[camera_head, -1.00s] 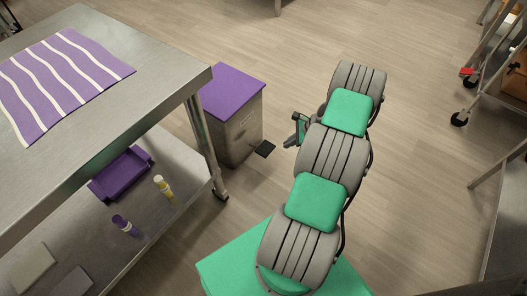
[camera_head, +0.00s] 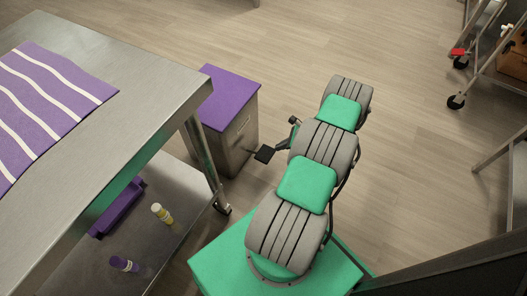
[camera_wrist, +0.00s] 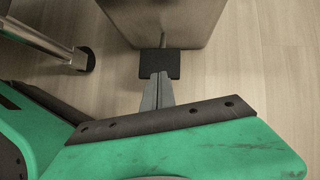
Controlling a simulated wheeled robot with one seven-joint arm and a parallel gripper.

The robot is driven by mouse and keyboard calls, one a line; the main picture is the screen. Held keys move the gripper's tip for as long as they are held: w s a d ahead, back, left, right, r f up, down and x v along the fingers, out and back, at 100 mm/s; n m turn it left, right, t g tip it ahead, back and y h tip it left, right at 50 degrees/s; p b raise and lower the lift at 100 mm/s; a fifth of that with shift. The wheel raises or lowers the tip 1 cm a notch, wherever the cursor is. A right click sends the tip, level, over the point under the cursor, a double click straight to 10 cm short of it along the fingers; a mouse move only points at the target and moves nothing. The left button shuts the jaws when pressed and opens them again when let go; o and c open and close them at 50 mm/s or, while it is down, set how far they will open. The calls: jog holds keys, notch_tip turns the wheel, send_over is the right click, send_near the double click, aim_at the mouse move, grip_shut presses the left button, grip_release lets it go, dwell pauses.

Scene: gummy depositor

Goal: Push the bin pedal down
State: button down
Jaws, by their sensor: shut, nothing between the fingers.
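The bin (camera_head: 236,143) is a grey metal box with a purple lid (camera_head: 229,93), which lies closed. It stands on the floor beside the steel table. Its black pedal (camera_head: 264,154) sticks out on a short rod from the front near the floor, and it also shows in the wrist view (camera_wrist: 160,63). My gripper (camera_wrist: 157,82) is shut and empty, with its fingertips at the near edge of the pedal in the wrist view. I cannot tell whether they touch it or are above it. In the head view my arm partly hides the gripper.
A steel table (camera_head: 150,84) with a striped purple cloth (camera_head: 48,100) stands to the left; its near leg has a caster (camera_head: 224,209) close to the bin. Its lower shelf holds bottles and a purple tray (camera_head: 118,209). A wheeled cart (camera_head: 490,75) is far right. Floor beyond the bin is clear.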

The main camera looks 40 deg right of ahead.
aim_at(265, 154)
jog(key=shift+w+a, duration=0.1)
jog(key=shift+b+x, duration=1.6)
jog(key=shift+x, duration=1.85)
jog(key=shift+a, duration=0.1)
jog(key=shift+f, duration=0.15)
